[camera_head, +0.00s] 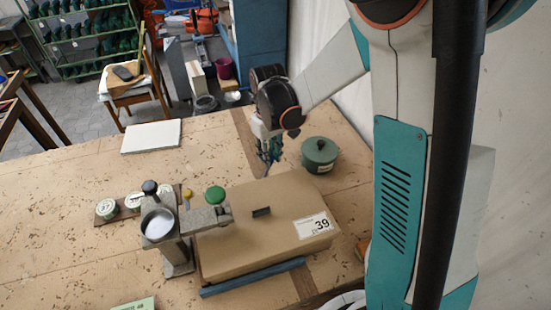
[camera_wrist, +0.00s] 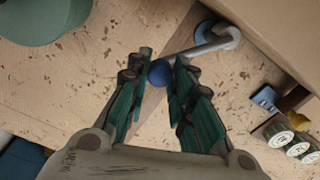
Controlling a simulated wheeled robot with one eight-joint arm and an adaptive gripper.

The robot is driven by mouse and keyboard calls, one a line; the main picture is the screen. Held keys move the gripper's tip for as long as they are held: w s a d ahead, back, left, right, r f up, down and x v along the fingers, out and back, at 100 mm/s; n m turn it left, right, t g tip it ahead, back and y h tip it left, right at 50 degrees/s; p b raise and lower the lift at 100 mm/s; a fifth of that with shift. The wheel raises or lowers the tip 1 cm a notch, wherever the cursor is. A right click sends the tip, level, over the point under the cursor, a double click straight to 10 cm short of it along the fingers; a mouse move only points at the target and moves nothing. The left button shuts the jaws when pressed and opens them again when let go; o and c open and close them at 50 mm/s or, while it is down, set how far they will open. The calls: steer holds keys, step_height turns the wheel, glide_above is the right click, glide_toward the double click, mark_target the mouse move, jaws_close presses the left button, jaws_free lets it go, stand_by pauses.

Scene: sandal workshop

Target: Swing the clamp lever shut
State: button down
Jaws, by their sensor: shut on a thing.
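The clamp lever (camera_wrist: 205,47) is a pale metal rod with a round blue knob (camera_wrist: 159,73) at its free end, seen in the wrist view. Its other end meets a hinge beside the brown box (camera_wrist: 290,30). My gripper (camera_wrist: 163,62) has its green, ribbed fingers on either side of the knob and is shut on it. In the head view my gripper (camera_head: 268,158) reaches down at the far side of the box (camera_head: 265,225). The lever is hard to make out there, hidden by the gripper and box.
A dark green lidded pot (camera_head: 320,152) stands close to the right of my gripper. A grey metal press (camera_head: 180,250) stands at the box's left, with small labelled tins (camera_head: 107,209) beyond it. A white slab (camera_head: 151,136) lies at the back left; the tabletop between is clear.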

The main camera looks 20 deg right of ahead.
steer(key=a+n, duration=0.1)
steer(key=n, duration=0.1)
steer(key=w+a+n+b, duration=0.1)
steer(key=n, duration=0.1)
steer(key=shift+w+a+n, duration=0.2)
steer(key=shift+a+n, duration=0.1)
steer(key=shift+w+a+n+b, duration=0.1)
steer(key=shift+a+n+b, duration=0.1)
steer(key=shift+a+n, duration=0.5)
steer(key=shift+w+a+n+b, duration=0.15)
steer(key=shift+a+n, duration=0.2)
steer(key=shift+n, duration=0.55)
steer(key=shift+s, duration=0.1)
steer(key=c, duration=1.7)
jaws_free()
steer(key=shift+a, duration=0.1)
steer(key=shift+o, duration=0.2)
step_height(320, 180, up, 12)
